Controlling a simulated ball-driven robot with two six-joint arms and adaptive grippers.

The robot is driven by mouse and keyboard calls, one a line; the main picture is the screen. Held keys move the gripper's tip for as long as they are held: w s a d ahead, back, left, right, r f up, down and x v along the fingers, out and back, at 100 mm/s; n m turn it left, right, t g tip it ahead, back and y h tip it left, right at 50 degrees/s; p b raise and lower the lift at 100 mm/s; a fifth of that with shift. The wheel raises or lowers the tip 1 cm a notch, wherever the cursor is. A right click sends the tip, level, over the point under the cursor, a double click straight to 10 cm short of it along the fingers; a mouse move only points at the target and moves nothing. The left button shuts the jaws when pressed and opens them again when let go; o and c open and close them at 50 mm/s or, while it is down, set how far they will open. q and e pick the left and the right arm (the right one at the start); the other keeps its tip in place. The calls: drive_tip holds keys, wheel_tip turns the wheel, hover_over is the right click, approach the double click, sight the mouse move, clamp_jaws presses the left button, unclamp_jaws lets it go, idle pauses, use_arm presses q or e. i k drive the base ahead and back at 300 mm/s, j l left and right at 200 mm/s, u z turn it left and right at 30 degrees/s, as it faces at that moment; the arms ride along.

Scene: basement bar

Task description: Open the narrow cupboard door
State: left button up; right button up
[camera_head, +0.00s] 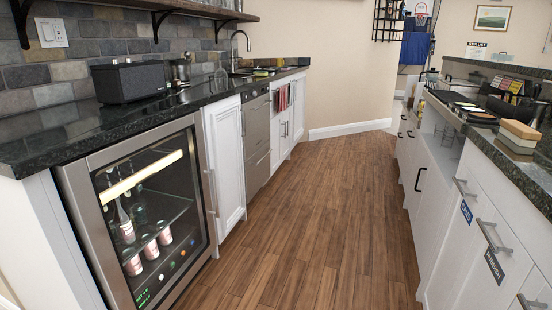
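A narrow white cupboard door (229,160) stands in the left counter run, between the glass-door drinks fridge (150,215) and a stainless steel appliance (256,143). It looks shut, flush with the fronts beside it. On the right, a white cupboard front (432,200) with a black handle (419,179) is also shut. Neither of my grippers shows in this view.
The wood floor (310,220) between the two counter runs is clear. White drawers with bar handles (493,236) line the right side. A black speaker (130,82) stands on the left dark countertop (60,132). A sponge-like block (520,131) lies on the right counter.

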sight(222, 119)
drive_tip(key=i+u, duration=0.15)
drive_tip(key=i, duration=0.3)
drive_tip(key=i+l+u, duration=0.2)
drive_tip(key=i, duration=0.25)
drive_tip(key=i+l+u, duration=0.15)
drive_tip(key=i, duration=0.3)
drive_tip(key=i+l+u, duration=0.15)
drive_tip(key=i, duration=0.3)
